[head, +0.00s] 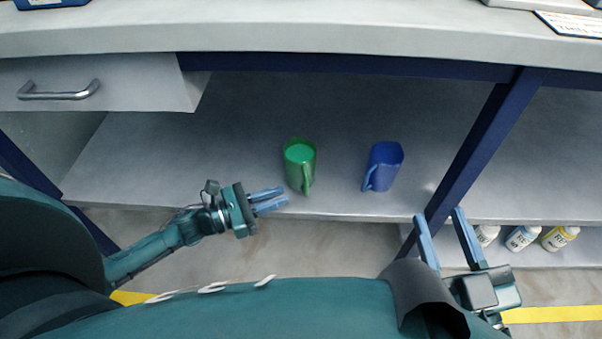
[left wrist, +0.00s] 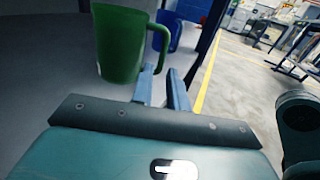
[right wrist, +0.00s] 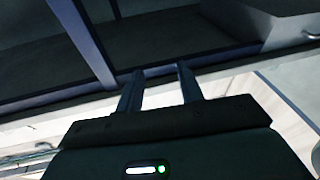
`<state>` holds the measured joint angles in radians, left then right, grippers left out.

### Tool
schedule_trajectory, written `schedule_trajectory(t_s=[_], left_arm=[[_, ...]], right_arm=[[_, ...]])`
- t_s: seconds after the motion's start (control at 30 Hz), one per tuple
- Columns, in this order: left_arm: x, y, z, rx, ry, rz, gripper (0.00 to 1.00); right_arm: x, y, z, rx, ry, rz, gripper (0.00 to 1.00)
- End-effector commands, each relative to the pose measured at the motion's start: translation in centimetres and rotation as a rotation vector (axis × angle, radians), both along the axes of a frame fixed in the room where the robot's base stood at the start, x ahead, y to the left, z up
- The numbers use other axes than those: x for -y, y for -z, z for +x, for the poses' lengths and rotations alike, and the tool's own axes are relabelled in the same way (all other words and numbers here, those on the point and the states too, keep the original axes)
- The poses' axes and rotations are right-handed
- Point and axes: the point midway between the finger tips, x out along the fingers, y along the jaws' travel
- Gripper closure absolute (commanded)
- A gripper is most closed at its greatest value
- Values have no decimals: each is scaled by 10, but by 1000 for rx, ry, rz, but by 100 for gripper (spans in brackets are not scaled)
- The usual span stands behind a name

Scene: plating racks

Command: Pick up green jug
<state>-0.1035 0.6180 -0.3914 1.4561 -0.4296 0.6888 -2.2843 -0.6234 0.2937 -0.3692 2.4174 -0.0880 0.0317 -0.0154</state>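The green jug (head: 299,165) stands upright on the shelf under the bench, its handle toward me. It also shows large in the left wrist view (left wrist: 119,45), handle at its right side. My left gripper (head: 271,200) is in front of the shelf edge, left of and nearer than the jug. Its fingers are a little apart, with nothing visible between them. They also show in the left wrist view (left wrist: 163,86), below the jug's handle and not holding it. My right gripper (head: 438,217) is open and empty near the bench's blue leg; its fingers show spread in the right wrist view (right wrist: 159,72).
A blue jug (head: 384,166) stands on the same shelf, right of the green one. The bench top (head: 300,35) overhangs the shelf. A drawer (head: 140,80) is at left and a blue leg (head: 480,150) at right. Several bottles (head: 521,238) stand on a lower shelf.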

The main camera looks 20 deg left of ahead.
Motion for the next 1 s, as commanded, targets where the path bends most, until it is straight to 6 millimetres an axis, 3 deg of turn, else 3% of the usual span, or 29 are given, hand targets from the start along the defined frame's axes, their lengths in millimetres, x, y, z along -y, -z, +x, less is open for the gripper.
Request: schedule_trajectory(t_s=[0.43, 0.6, 0.9, 1.0], left_arm=[[39, 5, 32, 1, 1, -4, 84], [56, 5, 47, 0, 0, -3, 84], [61, 4, 51, -3, 0, -1, 84], [61, 4, 50, -3, 0, -1, 91]], right_arm=[[-1, 9, 0, -9, -10, 30, 63], [-2, 2, -1, 1, -20, 55, 63], [-3, -1, 1, 8, -28, 51, 63], [-3, -1, 1, 8, -29, 50, 63]])
